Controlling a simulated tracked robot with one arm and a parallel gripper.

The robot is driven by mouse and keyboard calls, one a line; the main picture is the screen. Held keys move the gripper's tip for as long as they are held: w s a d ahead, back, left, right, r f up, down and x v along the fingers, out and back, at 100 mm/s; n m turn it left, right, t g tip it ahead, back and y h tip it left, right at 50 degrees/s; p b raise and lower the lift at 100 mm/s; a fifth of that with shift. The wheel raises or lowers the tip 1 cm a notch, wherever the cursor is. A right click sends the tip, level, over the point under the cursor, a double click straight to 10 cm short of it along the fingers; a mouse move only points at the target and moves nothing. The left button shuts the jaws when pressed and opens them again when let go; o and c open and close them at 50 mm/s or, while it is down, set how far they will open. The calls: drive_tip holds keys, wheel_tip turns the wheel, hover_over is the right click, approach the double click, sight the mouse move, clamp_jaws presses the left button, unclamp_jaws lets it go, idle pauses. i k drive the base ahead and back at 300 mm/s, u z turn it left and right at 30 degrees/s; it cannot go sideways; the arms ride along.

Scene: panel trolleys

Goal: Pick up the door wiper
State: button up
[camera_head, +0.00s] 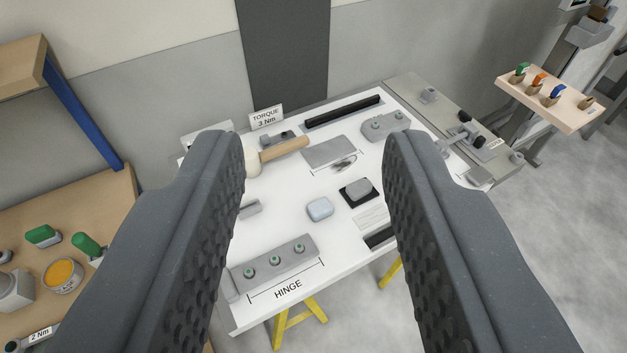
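My gripper (314,150) is open and empty, with its two dark textured fingers reaching over the white table (290,200). No object is labelled as the door wiper. A long black strip (343,112) lies flat near the table's back edge, beyond the fingertips. Another dark strip (380,237) lies near the front edge, partly hidden by the right finger. A pale blue pad (320,209) and a grey pad (358,187) on a black square sit mid-table. I cannot tell for sure which is the wiper.
A mallet (285,149) and a grey plate (330,151) lie on the table. A hinge (275,262) with green-ringed holes is at the front. A wooden bench (110,205) holds cans and tools at left. Grey trolley (405,88) and tool shelf (545,104) stand at right.

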sight(319, 209)
drive_tip(key=u, duration=0.05)
drive_tip(key=i, duration=0.2)
drive_tip(key=z, duration=0.1)
drive_tip(key=k, duration=1.25)
drive_tip(key=u, duration=0.45)
drive_tip(key=i, duration=1.15)
drive_tip(key=z, duration=0.45)
drive_tip(key=i, duration=0.8)
drive_tip(key=z, duration=0.7)
